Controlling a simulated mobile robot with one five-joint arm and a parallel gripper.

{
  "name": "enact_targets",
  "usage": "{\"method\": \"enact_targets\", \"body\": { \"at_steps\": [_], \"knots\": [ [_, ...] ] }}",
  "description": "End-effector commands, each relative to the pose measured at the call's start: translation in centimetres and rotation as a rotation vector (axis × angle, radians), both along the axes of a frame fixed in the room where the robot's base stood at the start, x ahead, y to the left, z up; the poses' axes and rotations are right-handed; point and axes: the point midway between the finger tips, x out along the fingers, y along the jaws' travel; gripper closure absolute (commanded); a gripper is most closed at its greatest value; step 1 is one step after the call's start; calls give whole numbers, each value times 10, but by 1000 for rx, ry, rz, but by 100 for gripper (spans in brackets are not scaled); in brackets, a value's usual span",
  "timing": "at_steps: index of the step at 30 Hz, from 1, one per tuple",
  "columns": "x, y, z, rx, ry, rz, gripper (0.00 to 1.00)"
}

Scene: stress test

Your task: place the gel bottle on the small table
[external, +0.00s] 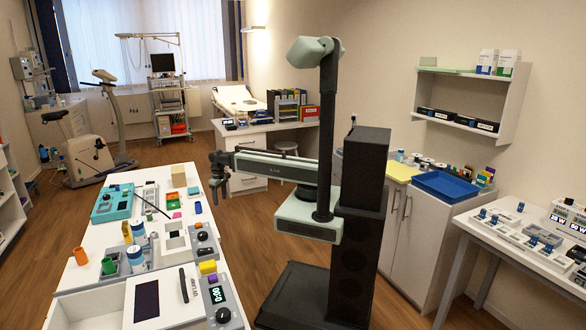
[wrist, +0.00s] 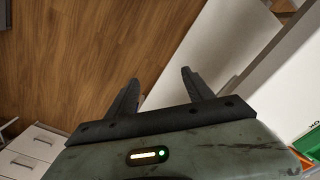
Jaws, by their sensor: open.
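My gripper (external: 217,178) is at the right edge of the long white table (external: 100,222), pointing down. In the wrist view my gripper (wrist: 159,76) is open, with nothing between its fingers. I cannot tell whether either is the gel bottle. A white table (external: 462,226) with devices stands at the right; I cannot tell which table is the small one.
The long table is crowded with a teal case (external: 112,203), an orange ring (external: 81,256), devices and small blocks. A cabinet with a blue tray (external: 445,184) stands right of my column. Wooden floor (wrist: 100,50) lies below my fingers, beside a white panel (wrist: 225,45).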

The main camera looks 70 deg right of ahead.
Motion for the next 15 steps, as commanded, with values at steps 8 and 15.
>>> {"method": "enact_targets", "body": {
  "at_steps": [8,15],
  "knots": [
    [-6,21,0,-10,24,33,35],
    [-6,20,0,-9,22,32,35]
  ]
}}
